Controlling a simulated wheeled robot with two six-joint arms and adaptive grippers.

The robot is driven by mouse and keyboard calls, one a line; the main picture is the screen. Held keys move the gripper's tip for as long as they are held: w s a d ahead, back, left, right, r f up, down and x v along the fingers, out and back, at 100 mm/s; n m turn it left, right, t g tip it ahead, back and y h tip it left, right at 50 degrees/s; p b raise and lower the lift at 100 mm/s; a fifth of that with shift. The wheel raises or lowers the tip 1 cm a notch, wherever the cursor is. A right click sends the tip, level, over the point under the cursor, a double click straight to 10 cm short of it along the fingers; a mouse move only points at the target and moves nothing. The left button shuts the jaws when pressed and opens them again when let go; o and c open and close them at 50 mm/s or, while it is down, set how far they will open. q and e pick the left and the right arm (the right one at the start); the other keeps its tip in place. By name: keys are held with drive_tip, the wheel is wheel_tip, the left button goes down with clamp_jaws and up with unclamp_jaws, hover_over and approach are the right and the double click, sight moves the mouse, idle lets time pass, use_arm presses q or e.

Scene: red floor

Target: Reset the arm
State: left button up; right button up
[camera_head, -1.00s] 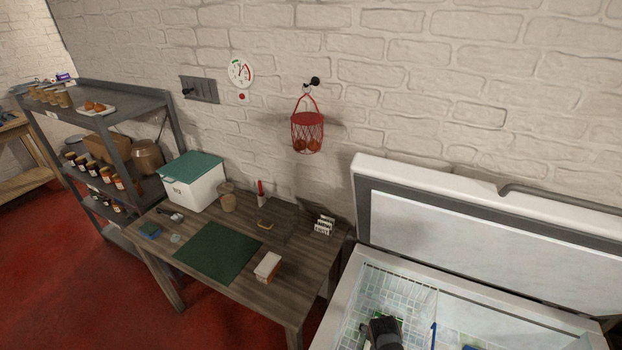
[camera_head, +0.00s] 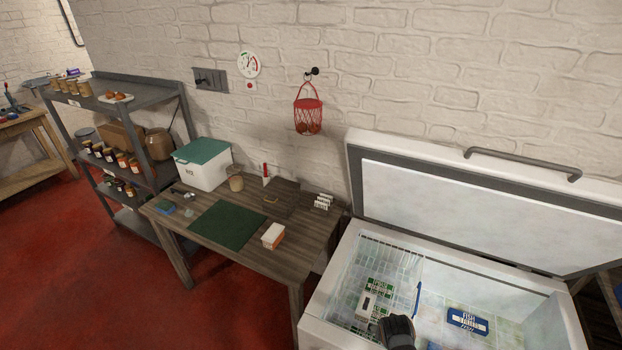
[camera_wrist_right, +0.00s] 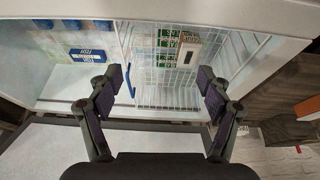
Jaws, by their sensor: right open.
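My right gripper (camera_wrist_right: 168,85) is open and empty in the right wrist view. Its two fingers are spread wide, over the front part of the open chest freezer (camera_wrist_right: 262,12). In the head view part of my right gripper (camera_head: 397,332) shows at the bottom edge, above the freezer's front; its fingertips cannot be made out there. My left gripper is not in view.
The freezer lid (camera_head: 480,210) stands raised against the wall. Inside are a wire basket (camera_wrist_right: 175,98) with green-and-white boxes (camera_head: 376,297) and a blue fish package (camera_head: 467,321). A wooden table (camera_head: 300,242) stands left of the freezer, and a shelf (camera_head: 160,97) beyond it.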

drive_tip(key=s+d+r+n+y, duration=0.15)
drive_tip(key=s+r+n, duration=0.45)
drive_tip(key=s+r, duration=0.85)
wheel_tip(320, 180, down, 34)
drive_tip(key=s+d+g+b, duration=0.2)
drive_tip(key=d+b, duration=0.1)
drive_tip(key=b, duration=0.5)
use_arm(q)
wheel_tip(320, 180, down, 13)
drive_tip(key=b, duration=0.5)
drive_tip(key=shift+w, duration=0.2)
use_arm(e)
drive_tip(key=s+f+m, duration=0.1)
drive_tip(key=s+f, duration=1.6)
drive_tip(key=f, duration=0.2)
drive_tip(key=shift+s+d+f+g, duration=0.2)
drive_tip(key=shift+d+f+g, duration=0.05)
drive_tip(key=shift+d+g, duration=0.2)
